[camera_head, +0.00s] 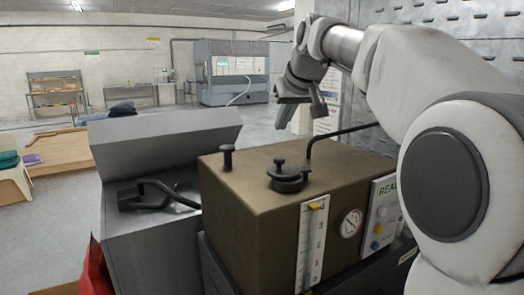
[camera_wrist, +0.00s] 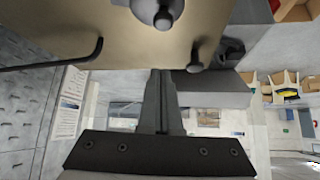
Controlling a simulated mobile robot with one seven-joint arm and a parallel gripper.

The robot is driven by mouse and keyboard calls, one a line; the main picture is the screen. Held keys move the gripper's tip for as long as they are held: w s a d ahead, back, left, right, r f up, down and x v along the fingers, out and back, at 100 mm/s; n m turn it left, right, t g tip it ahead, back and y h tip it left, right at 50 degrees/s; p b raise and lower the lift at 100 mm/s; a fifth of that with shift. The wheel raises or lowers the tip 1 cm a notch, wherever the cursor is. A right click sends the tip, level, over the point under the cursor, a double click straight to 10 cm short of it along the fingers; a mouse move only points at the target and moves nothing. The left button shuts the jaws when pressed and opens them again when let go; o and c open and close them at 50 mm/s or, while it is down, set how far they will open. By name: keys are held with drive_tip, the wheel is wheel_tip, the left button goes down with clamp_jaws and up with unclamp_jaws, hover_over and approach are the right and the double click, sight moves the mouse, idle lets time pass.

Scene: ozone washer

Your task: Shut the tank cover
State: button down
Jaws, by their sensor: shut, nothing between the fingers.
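A wide grey panel (camera_head: 165,138), which looks like the tank cover, stands raised and tilted at the back of a grey tank or cabinet (camera_head: 150,245) on the left. It also shows in the wrist view (camera_wrist: 212,92), just right of my fingers. My gripper (camera_head: 290,122) is shut and empty, pointing down above and behind the brown box, to the right of the raised panel. In the wrist view its two fingers (camera_wrist: 162,75) are together. I see no contact with the panel. The cover's hinge is not clearly visible.
A brown box (camera_head: 245,185) with a black cap (camera_head: 287,177), a post (camera_head: 227,157), a bent rod (camera_head: 340,133), a level scale (camera_head: 312,245) and a gauge (camera_head: 351,223) stands between. A black handled tool (camera_head: 155,193) lies on the grey cabinet. A perforated wall (camera_head: 440,25) rises right.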

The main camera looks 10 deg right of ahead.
hover_over(284, 165)
drive_tip(key=w+a, duration=0.2)
drive_tip(key=a, duration=0.1)
drive_tip(key=f, duration=0.7)
drive_tip(key=shift+d+f+p, duration=0.15)
drive_tip(key=shift+d+p, duration=0.05)
drive_tip(key=shift+p, duration=0.2)
drive_tip(key=shift+s+d+f, duration=0.1)
drive_tip(key=shift+s+f, duration=0.05)
drive_tip(key=shift+s, duration=0.1)
drive_tip(key=shift+s+d, duration=0.15)
drive_tip(key=shift+s, duration=1.05)
drive_tip(key=shift+s+f, duration=0.15)
drive_tip(key=shift+s, duration=0.3)
